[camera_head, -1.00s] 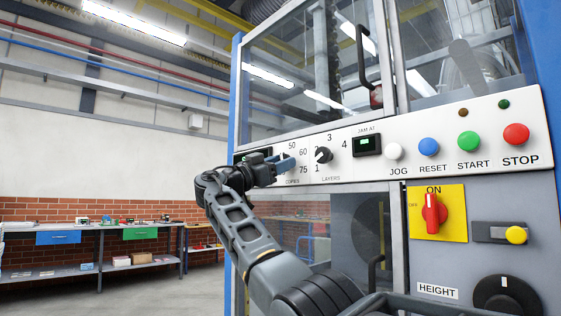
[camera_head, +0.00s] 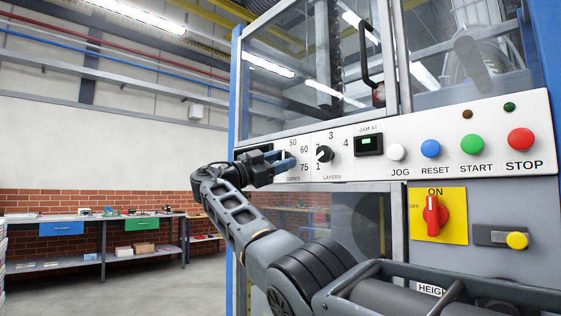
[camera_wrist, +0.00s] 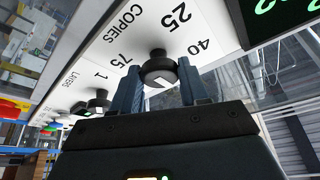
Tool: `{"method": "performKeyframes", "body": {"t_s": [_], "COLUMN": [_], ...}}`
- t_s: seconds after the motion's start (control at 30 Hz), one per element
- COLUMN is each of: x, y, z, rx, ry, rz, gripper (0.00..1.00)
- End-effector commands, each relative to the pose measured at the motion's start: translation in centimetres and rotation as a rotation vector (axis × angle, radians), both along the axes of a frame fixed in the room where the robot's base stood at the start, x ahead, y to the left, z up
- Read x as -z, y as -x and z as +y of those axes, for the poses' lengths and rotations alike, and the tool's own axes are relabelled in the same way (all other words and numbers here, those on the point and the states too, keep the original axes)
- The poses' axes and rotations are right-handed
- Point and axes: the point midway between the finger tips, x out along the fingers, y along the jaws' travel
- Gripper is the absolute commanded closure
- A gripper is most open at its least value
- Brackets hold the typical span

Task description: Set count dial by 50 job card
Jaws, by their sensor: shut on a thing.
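The count dial is a black knob (camera_wrist: 158,68) above the COPIES label, with a pale mark on its face. My gripper (camera_wrist: 162,80) has its two blue fingers on either side of the knob and is shut on it. In the head view my gripper (camera_head: 288,160) reaches the panel from the left and covers most of the dial. The numbers 50, 60 and 75 show right of the fingers there; 25, 40 and 75 show in the wrist view. I cannot tell which number the dial points to. I see no job card.
The black LAYERS dial (camera_head: 325,154) is close to the right of my fingers. A small green display (camera_head: 368,144) and the JOG button (camera_head: 396,152) lie farther right. A glazed door (camera_head: 310,80) with a handle is above. A workbench (camera_head: 85,218) stands far left.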

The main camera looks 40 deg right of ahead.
Motion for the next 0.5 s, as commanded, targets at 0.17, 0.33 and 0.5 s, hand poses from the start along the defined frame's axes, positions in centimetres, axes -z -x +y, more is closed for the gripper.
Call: {"method": "performKeyframes", "body": {"t_s": [0.17,0.33,0.5], "x": [0.18,0.10,0.06], "y": [-0.02,-0.01,-0.01], "z": [-0.01,-0.01,0.00], "rx": [0.001,0.000,0.000], "ry": [-0.003,-0.001,-0.001], "rz": [0.002,0.002,0.002], "gripper": [0.44,0.31,0.31]}}
